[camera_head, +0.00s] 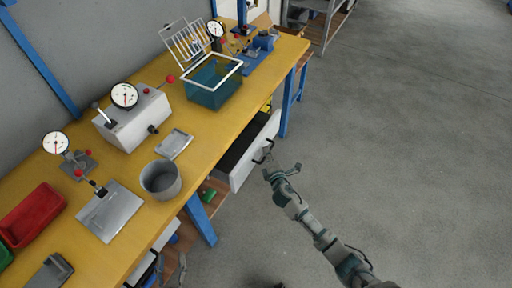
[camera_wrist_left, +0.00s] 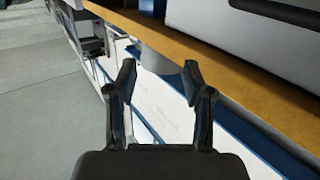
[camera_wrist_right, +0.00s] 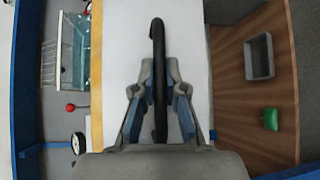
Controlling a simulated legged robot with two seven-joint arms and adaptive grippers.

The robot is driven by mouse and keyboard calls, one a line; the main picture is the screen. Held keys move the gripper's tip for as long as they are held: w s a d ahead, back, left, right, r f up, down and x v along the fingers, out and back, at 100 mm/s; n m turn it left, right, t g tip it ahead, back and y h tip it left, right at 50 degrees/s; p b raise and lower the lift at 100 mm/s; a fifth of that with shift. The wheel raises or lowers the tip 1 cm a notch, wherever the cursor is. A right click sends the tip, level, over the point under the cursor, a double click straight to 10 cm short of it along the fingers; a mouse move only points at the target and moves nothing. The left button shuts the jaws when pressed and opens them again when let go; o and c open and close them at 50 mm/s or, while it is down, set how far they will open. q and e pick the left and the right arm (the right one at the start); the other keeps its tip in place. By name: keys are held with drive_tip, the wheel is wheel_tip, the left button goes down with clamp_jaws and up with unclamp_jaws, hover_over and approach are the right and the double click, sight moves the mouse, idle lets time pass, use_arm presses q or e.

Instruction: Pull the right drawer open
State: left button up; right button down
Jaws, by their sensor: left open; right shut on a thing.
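The right drawer (camera_head: 256,153) has a white front and stands out from under the yellow workbench, with its dark inside showing. Its black handle (camera_wrist_right: 159,45) is a curved bar on the white front. My right gripper (camera_head: 270,168) is at the handle; in the right wrist view its fingers (camera_wrist_right: 159,100) are shut on the bar, one on each side. My left gripper (camera_wrist_left: 158,78) is open and empty in the left wrist view, close to the bench edge and white drawer fronts.
The yellow workbench (camera_head: 225,118) carries a grey bucket (camera_head: 160,180), a gauge machine (camera_head: 132,120), a teal bin (camera_head: 212,82) and a red tray (camera_head: 32,214). A blue leg (camera_head: 200,218) stands left of the drawer. A lower wooden shelf holds a green item (camera_wrist_right: 270,119). The floor at right is clear.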

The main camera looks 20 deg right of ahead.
use_arm(q)
drive_tip(key=s+a+f+g+y+p, duration=0.2)
drive_tip(key=s+a+f+g+p, duration=0.1)
drive_tip(key=s+f+g, duration=0.4)
drive_tip(key=shift+s+a+f+g, duration=0.15)
drive_tip(key=shift+a+f+g, duration=0.1)
drive_tip(key=shift+f+g, duration=0.7)
use_arm(e)
drive_tip(key=s+d, duration=0.9)
drive_tip(key=s, duration=0.3)
drive_tip(key=shift+s+d+f, duration=0.2)
drive_tip(key=shift+d, duration=0.15)
use_arm(q)
drive_tip(key=shift+f+t, duration=0.2)
drive_tip(key=shift+t, duration=0.05)
use_arm(e)
drive_tip(key=c, duration=1.4)
unclamp_jaws()
use_arm(q)
drive_tip(key=shift+d, duration=0.1)
use_arm(e)
drive_tip(key=shift+o, duration=1)
drive_tip(key=shift+w, duration=0.1)
